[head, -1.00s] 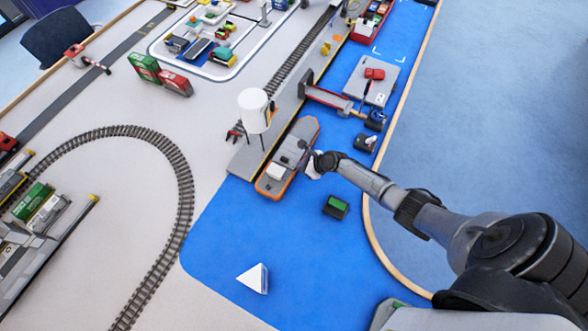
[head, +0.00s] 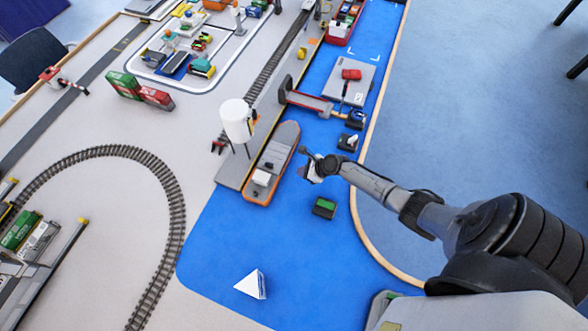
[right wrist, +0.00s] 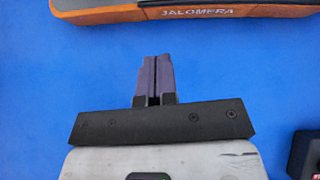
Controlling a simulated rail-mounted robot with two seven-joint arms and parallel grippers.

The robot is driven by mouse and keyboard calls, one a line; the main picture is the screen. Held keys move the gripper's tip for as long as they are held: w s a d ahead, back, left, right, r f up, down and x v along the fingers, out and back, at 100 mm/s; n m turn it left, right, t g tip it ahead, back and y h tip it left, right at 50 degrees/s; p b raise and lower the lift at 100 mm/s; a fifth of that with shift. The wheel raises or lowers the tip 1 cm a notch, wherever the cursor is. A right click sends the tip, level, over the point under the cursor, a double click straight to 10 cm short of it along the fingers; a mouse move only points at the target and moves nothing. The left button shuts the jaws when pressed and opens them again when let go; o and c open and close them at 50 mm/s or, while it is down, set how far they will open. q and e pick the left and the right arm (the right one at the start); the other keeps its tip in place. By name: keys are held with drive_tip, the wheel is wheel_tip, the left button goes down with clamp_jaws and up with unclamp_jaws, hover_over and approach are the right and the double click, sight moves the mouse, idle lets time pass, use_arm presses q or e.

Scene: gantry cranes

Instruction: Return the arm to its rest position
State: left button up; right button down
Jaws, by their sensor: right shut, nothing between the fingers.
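My right gripper (head: 306,160) is over the blue water area, just right of the orange and grey boat (head: 272,165). In the right wrist view its purple fingers (right wrist: 153,78) are together with nothing between them. The boat's orange side (right wrist: 195,13) shows beyond the fingertips, apart from them, with the lettering "JALOMERA". My right arm (head: 430,210) reaches in from the lower right. My left gripper is in neither view.
A dark block with a green top (head: 324,208) lies on the blue below my gripper. A red-and-grey crane (head: 308,101) and a grey platform (head: 348,80) stand farther up. A white tank (head: 236,121) stands left of the boat. A white pyramid (head: 251,284) lies on clear blue.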

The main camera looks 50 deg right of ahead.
drive_tip(key=p+v, duration=0.1)
drive_tip(key=v, duration=0.5)
drive_tip(key=shift+s+r, duration=0.2)
drive_tip(key=shift+r, duration=0.1)
